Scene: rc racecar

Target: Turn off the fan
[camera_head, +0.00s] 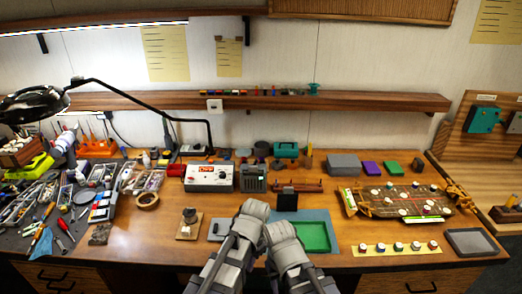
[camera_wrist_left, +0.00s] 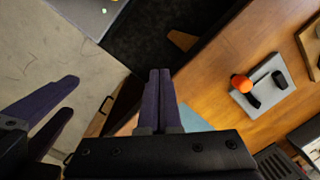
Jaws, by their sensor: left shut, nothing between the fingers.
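I cannot pick out the fan for certain. A small upright dark square thing (camera_head: 287,198) stands behind the green tray in the head view and may be it. In the left wrist view, a grey plate (camera_wrist_left: 283,77) with an orange knob (camera_wrist_left: 241,83) and a black part lies on the wooden table. My left gripper (camera_wrist_left: 160,72) has its purple fingers together and empty, apart from that plate. My right gripper (camera_wrist_left: 72,96) shows at the left of that view, its two fingers apart. In the head view my grey arm links hide the fingers.
The wooden table holds a white instrument with a red display (camera_head: 208,178), a dark grey device (camera_head: 252,178), a green tray (camera_head: 315,237) and a game-like board (camera_head: 400,203). Tools crowd the left side. A shelf (camera_head: 260,100) runs along the wall.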

